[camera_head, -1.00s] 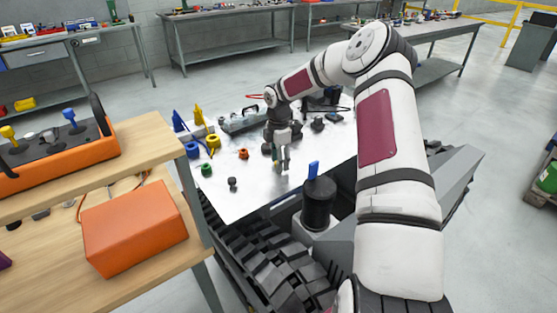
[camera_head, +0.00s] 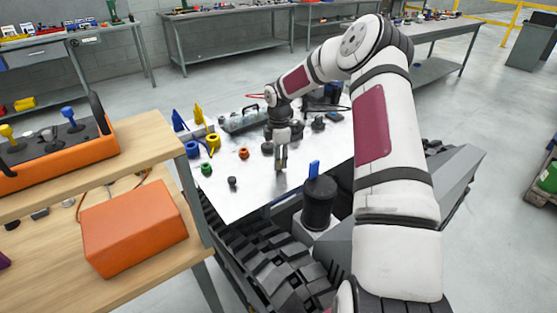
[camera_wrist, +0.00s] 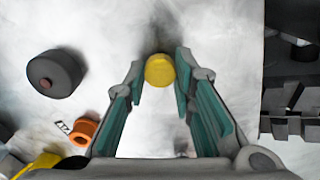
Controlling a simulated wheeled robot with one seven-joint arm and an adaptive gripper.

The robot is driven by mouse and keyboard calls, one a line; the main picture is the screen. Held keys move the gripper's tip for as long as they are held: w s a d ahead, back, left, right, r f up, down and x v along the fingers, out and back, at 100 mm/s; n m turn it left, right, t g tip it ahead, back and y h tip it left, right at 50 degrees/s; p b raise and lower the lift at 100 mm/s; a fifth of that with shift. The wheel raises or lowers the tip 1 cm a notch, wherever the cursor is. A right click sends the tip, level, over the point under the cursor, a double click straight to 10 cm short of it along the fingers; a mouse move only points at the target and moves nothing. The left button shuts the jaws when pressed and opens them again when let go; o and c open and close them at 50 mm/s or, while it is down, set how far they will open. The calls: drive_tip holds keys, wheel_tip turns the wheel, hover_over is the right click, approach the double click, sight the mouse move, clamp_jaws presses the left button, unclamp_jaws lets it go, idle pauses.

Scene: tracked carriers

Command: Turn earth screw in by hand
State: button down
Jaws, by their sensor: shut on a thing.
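A round yellow screw head (camera_wrist: 160,70), which I take to be the earth screw, sits between the fingertips in the wrist view. My gripper (camera_wrist: 158,76) is shut on it, with teal pads on either side. In the head view my gripper (camera_head: 281,165) points down at the pale metal plate (camera_head: 250,195), near its front edge. The screw is mostly hidden by the fingers there. Its shaft and how deep it sits cannot be seen.
In the wrist view a dark cylinder (camera_wrist: 56,73) and an orange ring (camera_wrist: 83,130) stand to the left. In the head view, a green ring (camera_head: 206,169), a black knob (camera_head: 232,183) and a black post with a blue handle (camera_head: 318,200) are nearby. An orange box (camera_head: 135,225) sits on the wooden shelf.

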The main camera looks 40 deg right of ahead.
drive_tip(key=m+b, duration=0.1)
drive_tip(key=m, duration=0.5)
drive_tip(key=shift+b, duration=0.3)
drive_tip(key=m+b, duration=0.1)
drive_tip(key=m, duration=0.4)
drive_tip(key=shift+w+m+b, duration=0.1)
drive_tip(key=shift+m+b, duration=0.2)
drive_tip(key=shift+m, duration=0.1)
drive_tip(key=m+b, duration=0.2)
drive_tip(key=m, duration=0.4)
drive_tip(key=m+b, duration=0.1)
drive_tip(key=m, duration=0.4)
drive_tip(key=shift+r+m, duration=0.1)
drive_tip(key=shift+m, duration=0.3)
drive_tip(key=c, duration=1.3)
unclamp_jaws()
drive_tip(key=shift+c, duration=0.2)
